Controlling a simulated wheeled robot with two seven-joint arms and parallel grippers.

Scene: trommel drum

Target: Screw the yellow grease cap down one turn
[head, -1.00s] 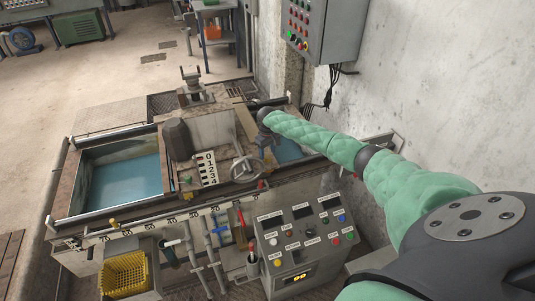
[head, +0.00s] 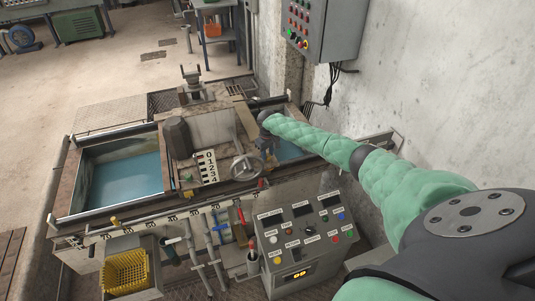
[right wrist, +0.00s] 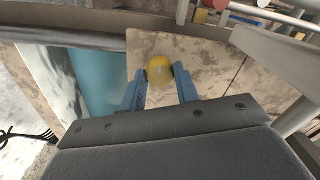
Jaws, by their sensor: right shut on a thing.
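The yellow grease cap (right wrist: 158,66) shows in the right wrist view, between the tips of my right gripper's two blue fingers (right wrist: 160,76). The fingers are shut on its sides. The cap sits over a pale, stained plate (right wrist: 200,60), and the fingers hide its lower part. In the head view my right gripper (head: 269,150) points down at the right side of the machine, beside the grey handwheel (head: 246,168). I cannot make out the cap in the head view. My left gripper is not in view.
A blue water tank (head: 127,178) lies at the left of the machine. A control console (head: 303,240) with buttons and a yellow basket (head: 125,272) stand in front. A concrete wall (head: 430,80) with a grey electrical box (head: 325,30) closes the right side.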

